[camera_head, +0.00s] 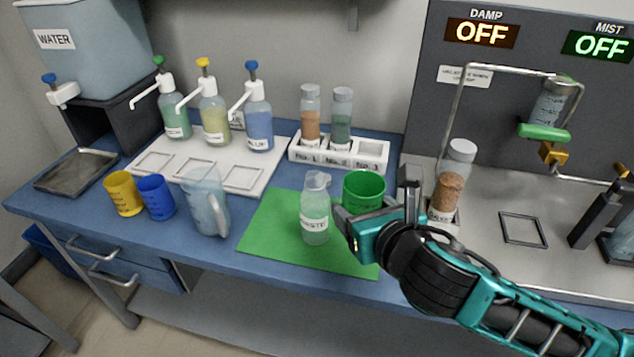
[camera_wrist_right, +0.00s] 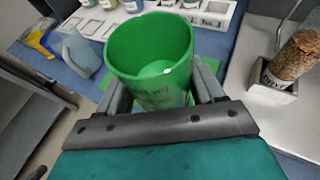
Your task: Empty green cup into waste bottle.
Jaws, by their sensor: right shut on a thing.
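The green cup (camera_head: 363,187) is upright above the right part of the green mat (camera_head: 272,240). My right gripper (camera_head: 372,217) is shut on it; in the wrist view the gripper's two fingers (camera_wrist_right: 160,92) are on either side of the green cup (camera_wrist_right: 150,62). The cup's inside looks green, and I cannot tell how much is in it. The waste bottle (camera_head: 315,215), clear with a white label and an open top, stands on the mat just left of the cup. My left gripper is not in view.
A clear pitcher (camera_head: 205,203), a blue cup (camera_head: 157,197) and a yellow cup (camera_head: 123,194) stand left of the mat. A white rack (camera_head: 338,154) with two particle bottles is behind. Another particle bottle (camera_head: 453,180) stands right of my gripper. Pump bottles stand on a white tray (camera_head: 205,170).

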